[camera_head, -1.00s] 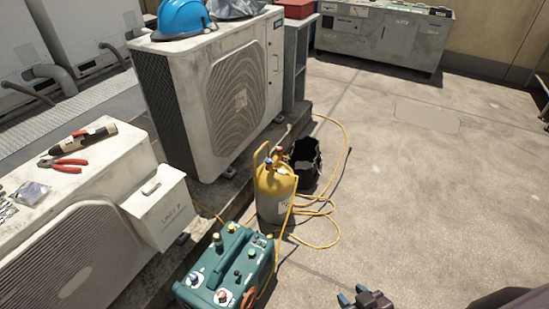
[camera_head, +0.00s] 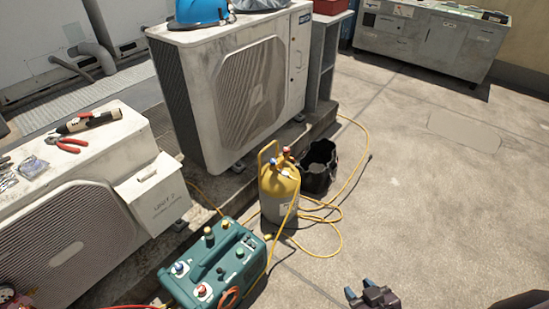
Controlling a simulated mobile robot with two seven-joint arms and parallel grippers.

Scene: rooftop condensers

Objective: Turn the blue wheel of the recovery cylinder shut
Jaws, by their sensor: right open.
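The recovery cylinder (camera_head: 280,190), yellow on top and grey below, stands upright on the rooftop floor near the picture's middle. Its small blue wheel (camera_head: 274,161) is on top, beside a red one (camera_head: 287,150) and behind the yellow collar handle. My right gripper (camera_head: 358,288) is at the bottom edge, right of and nearer than the cylinder, well apart from it. It is open and empty, with blue-grey fingertips. My left gripper is out of view.
A teal recovery machine (camera_head: 214,266) stands in front of the cylinder, with yellow hoses (camera_head: 334,236) looping on the floor. A black bucket (camera_head: 318,168) is close behind. Condenser units (camera_head: 235,95) line the left. Open concrete (camera_head: 430,210) lies to the right.

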